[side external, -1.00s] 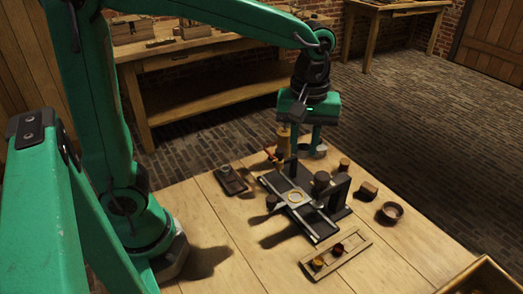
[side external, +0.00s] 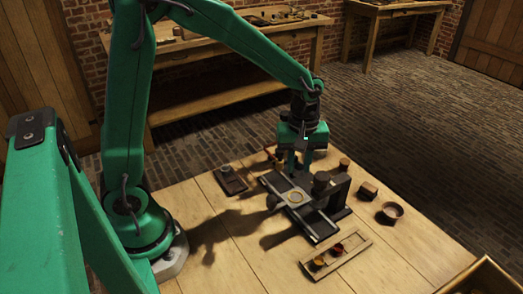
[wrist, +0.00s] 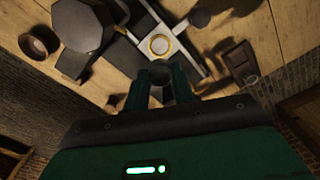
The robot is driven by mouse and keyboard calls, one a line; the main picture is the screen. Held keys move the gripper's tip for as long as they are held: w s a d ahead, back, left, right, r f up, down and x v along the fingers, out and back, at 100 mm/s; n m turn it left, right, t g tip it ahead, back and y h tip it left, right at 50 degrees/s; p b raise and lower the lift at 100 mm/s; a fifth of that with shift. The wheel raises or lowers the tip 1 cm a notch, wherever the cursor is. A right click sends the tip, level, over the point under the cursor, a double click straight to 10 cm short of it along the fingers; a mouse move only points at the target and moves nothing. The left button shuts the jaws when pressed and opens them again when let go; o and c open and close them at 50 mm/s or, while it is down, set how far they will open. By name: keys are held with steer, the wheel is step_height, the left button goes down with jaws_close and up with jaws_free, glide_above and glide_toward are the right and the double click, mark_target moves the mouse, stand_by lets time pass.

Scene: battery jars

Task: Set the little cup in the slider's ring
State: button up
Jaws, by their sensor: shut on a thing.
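The slider (side external: 313,222) is a dark frame with pale rails on the table. Its pale plate carries a gold ring (side external: 295,197), which looks empty; the ring also shows in the wrist view (wrist: 159,44). My gripper (side external: 298,170) is low, just behind the plate in the side view. In the wrist view its fingers (wrist: 162,76) are shut on a small dark round thing (wrist: 161,94), apparently the little cup, apart from the ring. The fingers hide part of it, and it cannot be made out in the side view.
A dark round knob (side external: 322,178) on a block stands close right of my gripper. A wooden tray (side external: 350,257) holds two small jars in front. A dark box (side external: 231,181) lies left. Bare table lies at front left.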

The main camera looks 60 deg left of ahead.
mark_target(296, 197)
steer(key=shift+f, duration=0.9)
steer(key=shift+f, duration=0.1)
steer(key=shift+f, duration=2.75)
steer(key=shift+f, duration=0.6)
steer(key=o, duration=0.7)
steer(key=shift+c, duration=0.2)
steer(key=shift+r, duration=5.55)
